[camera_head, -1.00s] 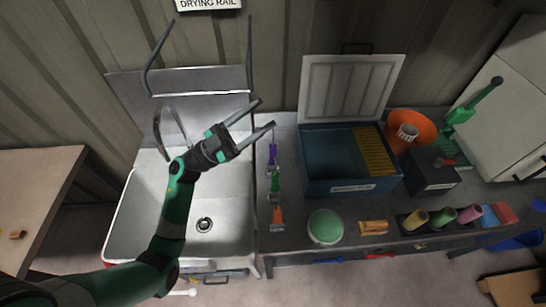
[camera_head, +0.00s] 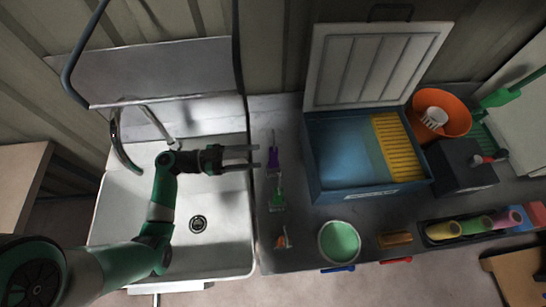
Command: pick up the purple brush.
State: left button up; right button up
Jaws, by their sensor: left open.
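The purple brush (camera_head: 273,156) lies on the worktop just right of the sink, farthest back in a column of three brushes. A green brush (camera_head: 277,194) lies in front of it and an orange brush (camera_head: 283,238) is nearest the front edge. My left gripper (camera_head: 256,156) comes in from the left over the sink's right edge. Its two fingers are apart and point right at the purple brush. Nothing is between them. The tips appear just left of the brush; their height above it I cannot tell. My right gripper is not in view.
The sink (camera_head: 236,235) lies under my left arm, with a tap (camera_head: 126,150) behind. Right of the brushes stand an open blue box (camera_head: 314,178) and a green-topped tub (camera_head: 340,241). An orange bowl (camera_head: 455,113) and a roller tray (camera_head: 430,243) stand farther right.

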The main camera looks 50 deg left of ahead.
aim_at(274, 158)
pick_arm(q)
jog(key=x, duration=0.4)
jog(key=shift+w+d, duration=0.15)
jog(key=shift+w, duration=0.15)
jog(key=b+x, duration=0.1)
jog(key=x, duration=0.4)
jog(key=shift+w+b, duration=0.1)
jog(key=shift+b, duration=0.2)
jog(key=shift+c, duration=0.3)
grip_shut()
